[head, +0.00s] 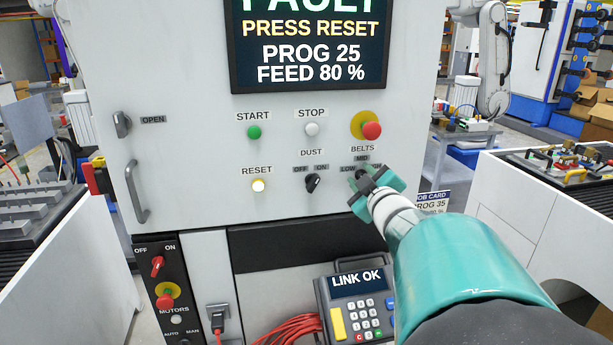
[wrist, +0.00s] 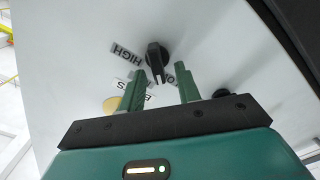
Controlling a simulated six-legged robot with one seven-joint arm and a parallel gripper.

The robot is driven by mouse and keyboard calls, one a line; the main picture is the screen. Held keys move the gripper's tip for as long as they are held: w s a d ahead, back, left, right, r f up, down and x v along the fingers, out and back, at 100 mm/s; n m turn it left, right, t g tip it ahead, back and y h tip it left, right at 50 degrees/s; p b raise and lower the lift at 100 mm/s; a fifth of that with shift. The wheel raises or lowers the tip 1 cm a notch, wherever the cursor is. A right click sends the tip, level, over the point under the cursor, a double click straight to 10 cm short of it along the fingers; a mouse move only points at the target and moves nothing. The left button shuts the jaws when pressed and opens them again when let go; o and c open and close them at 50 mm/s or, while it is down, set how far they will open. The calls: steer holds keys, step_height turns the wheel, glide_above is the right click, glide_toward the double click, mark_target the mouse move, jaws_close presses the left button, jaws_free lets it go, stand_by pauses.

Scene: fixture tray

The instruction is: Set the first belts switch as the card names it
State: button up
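The belts switch (wrist: 156,55) is a black rotary knob on the white panel, with HIGH to its left and a partly covered LOW to its lower right in the wrist view. My gripper (wrist: 160,68) is open, its two green fingers apart on either side of the knob's handle; I cannot tell if they touch it. In the head view my gripper (head: 370,178) covers most of the switch, under the labels BELTS and MID. Which label it points at is unclear. The job card (head: 433,201) reads PROG 35; its lower lines are mostly hidden by my arm.
The screen (head: 310,50) shows FAULT, PRESS RESET, PROG 25, FEED 80 %. A red stop button (head: 371,130) sits just above the switch. The dust switch (head: 313,183) and lit reset button (head: 258,185) are to its left. A keypad (head: 358,308) is below.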

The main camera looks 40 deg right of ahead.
steer(key=shift+s, duration=0.1)
steer(key=v, duration=1.3)
steer(key=shift+s+a, duration=0.2)
steer(key=shift+s, duration=0.1)
